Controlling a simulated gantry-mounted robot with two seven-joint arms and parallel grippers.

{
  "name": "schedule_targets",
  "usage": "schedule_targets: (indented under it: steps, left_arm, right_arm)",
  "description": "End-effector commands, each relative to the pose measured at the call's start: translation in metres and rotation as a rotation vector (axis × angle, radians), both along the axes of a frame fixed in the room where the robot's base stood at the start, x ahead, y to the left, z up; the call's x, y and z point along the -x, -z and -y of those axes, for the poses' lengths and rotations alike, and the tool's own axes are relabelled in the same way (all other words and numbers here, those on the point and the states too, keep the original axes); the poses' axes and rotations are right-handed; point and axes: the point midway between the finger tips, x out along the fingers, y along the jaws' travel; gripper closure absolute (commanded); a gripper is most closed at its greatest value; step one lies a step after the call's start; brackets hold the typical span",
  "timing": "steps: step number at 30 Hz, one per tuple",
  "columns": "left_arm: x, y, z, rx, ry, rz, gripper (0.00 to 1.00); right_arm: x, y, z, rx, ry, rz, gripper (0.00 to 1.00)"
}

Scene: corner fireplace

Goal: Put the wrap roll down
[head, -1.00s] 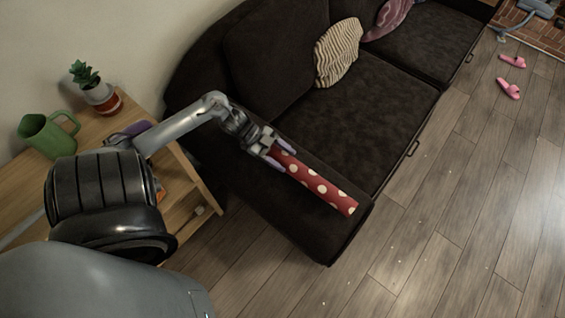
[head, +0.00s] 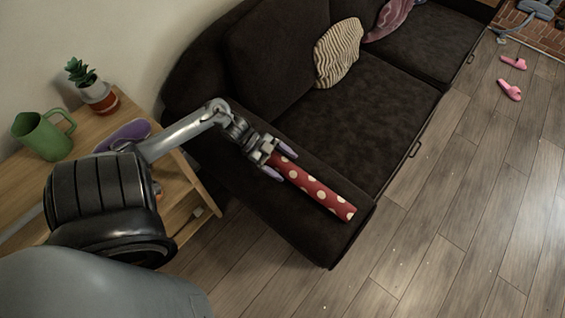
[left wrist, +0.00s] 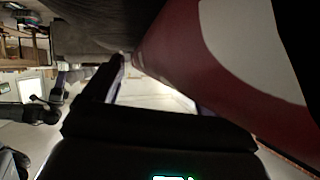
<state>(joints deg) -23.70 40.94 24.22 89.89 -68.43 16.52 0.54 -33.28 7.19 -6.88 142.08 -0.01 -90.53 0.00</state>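The wrap roll (head: 315,188) is a long red tube with cream dots. It lies along the dark sofa's armrest (head: 330,235), its far end near the armrest's front. My left gripper (head: 283,163) is at the roll's near end, with its purple fingers spread on either side of it. The gripper looks open, with the roll's end at or between the fingertips. In the left wrist view the roll (left wrist: 215,60) looms large at upper right, and the fingers stand apart.
Cushions lie on the sofa.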

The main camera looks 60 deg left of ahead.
Motion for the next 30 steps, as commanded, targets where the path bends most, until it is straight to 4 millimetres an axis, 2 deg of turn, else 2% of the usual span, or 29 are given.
schedule_targets:
  steps: [11,30]
  left_arm:
    - [0.004,-0.006,-0.005,-0.001,-0.001,0.0,0.14]
    - [0.058,-0.054,-0.074,-0.001,0.0,-0.002,0.14]
  right_arm:
    - [0.0,-0.004,-0.001,-0.003,0.002,0.001,0.57]
    - [0.0,-0.032,-0.002,-0.009,0.005,0.001,0.57]
